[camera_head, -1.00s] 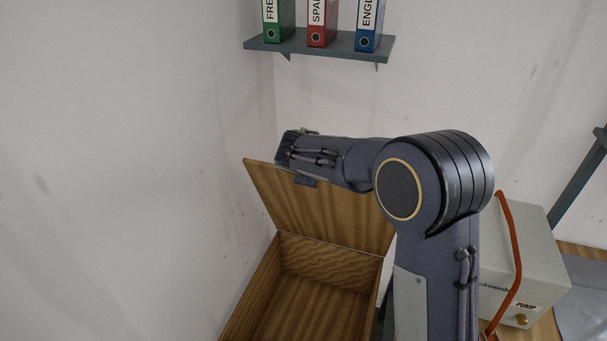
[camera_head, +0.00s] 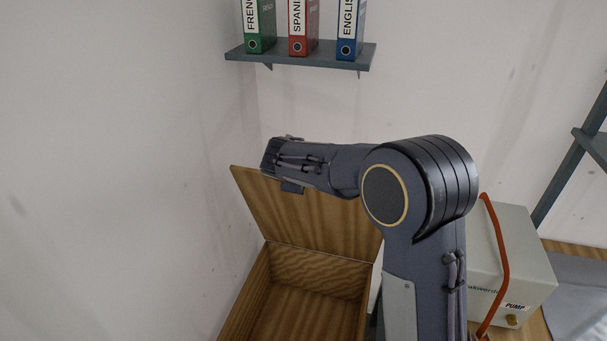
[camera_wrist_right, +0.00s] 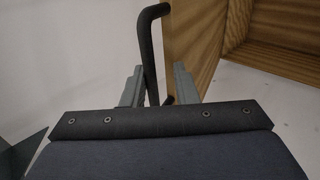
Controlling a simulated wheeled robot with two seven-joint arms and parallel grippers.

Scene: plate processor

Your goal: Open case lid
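The wooden case (camera_head: 240,315) stands at the bottom centre of the head view, and its inside is visible. Its lid (camera_head: 310,220) is raised, standing up from the back edge and leaning backward. My right arm crosses in front of the lid, with its wrist at the lid's top edge. In the right wrist view, my right gripper (camera_wrist_right: 158,72) has its two fingers apart, one on each side of a dark bar handle (camera_wrist_right: 149,45). The handle sits beside the lid's wooden panel (camera_wrist_right: 188,40). A gap shows between handle and right finger. My left gripper is out of view.
A shelf (camera_head: 300,58) with green, red and blue binders hangs on the back wall. A pale pump box (camera_head: 515,265) with a red-orange hose (camera_head: 503,250) stands right of my arm. The wall is close on the left.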

